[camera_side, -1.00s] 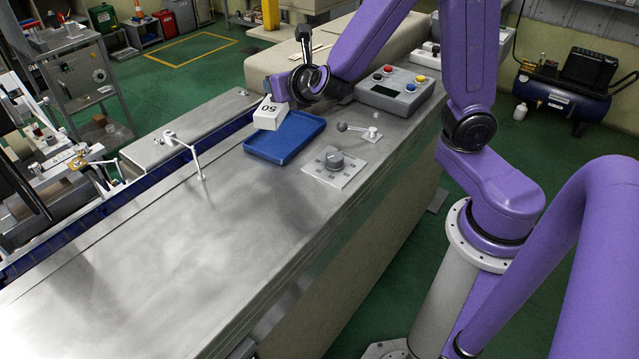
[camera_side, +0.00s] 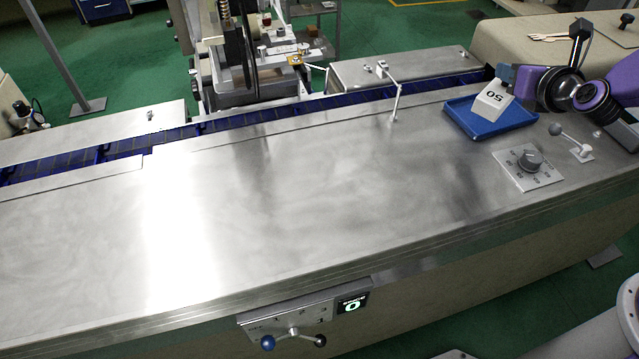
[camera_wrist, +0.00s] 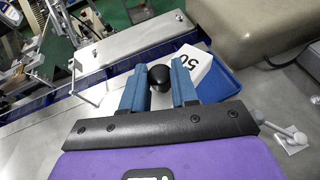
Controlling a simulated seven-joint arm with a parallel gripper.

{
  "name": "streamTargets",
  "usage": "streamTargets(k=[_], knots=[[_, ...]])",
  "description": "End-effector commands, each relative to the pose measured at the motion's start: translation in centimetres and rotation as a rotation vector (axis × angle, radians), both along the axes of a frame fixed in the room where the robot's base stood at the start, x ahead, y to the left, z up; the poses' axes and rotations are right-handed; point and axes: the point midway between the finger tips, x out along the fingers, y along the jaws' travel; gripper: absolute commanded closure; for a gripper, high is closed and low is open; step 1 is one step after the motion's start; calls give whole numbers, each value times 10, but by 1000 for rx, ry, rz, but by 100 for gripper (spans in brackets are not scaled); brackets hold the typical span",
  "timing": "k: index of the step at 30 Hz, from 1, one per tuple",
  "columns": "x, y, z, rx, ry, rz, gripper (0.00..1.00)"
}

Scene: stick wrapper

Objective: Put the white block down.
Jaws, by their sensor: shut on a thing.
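The white block (camera_side: 492,100), marked 50, is tilted and overlaps the blue tray (camera_side: 462,123) in the side view. I cannot tell whether its underside touches the tray floor. My gripper (camera_side: 507,75) is at the block's upper back edge, shut on it. In the wrist view my blue fingers (camera_wrist: 159,84) stand a little apart with a round black knob (camera_wrist: 159,76) between them. The block (camera_wrist: 198,64) shows beyond the right finger, partly hidden by it, with the tray (camera_wrist: 222,86) behind it.
The steel tabletop (camera_side: 300,200) is otherwise clear.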

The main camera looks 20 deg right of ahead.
Motion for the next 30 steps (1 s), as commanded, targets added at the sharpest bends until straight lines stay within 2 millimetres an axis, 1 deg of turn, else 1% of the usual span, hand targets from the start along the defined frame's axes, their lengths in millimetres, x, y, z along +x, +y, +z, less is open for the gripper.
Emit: streamTargets(k=[1,5,6,8,9,11,12,14,18,21,24,27,30], knots=[[0,17,3,1,-4,34,100],[-5,63,10,-2,-7,121,100],[-8,77,13,-2,-9,150,100],[-13,98,16,-3,-9,190,100],[-17,113,18,-4,-10,219,100],[-24,133,21,-5,-9,260,100],[-29,147,23,-6,-9,287,100],[-37,167,26,-5,-9,330,100],[-61,212,34,-6,-8,427,100],[-80,241,38,-7,-6,494,100],[-99,265,42,-8,-3,553,100],[-115,283,45,-9,0,597,100],[-126,294,47,-10,1,629,100]])
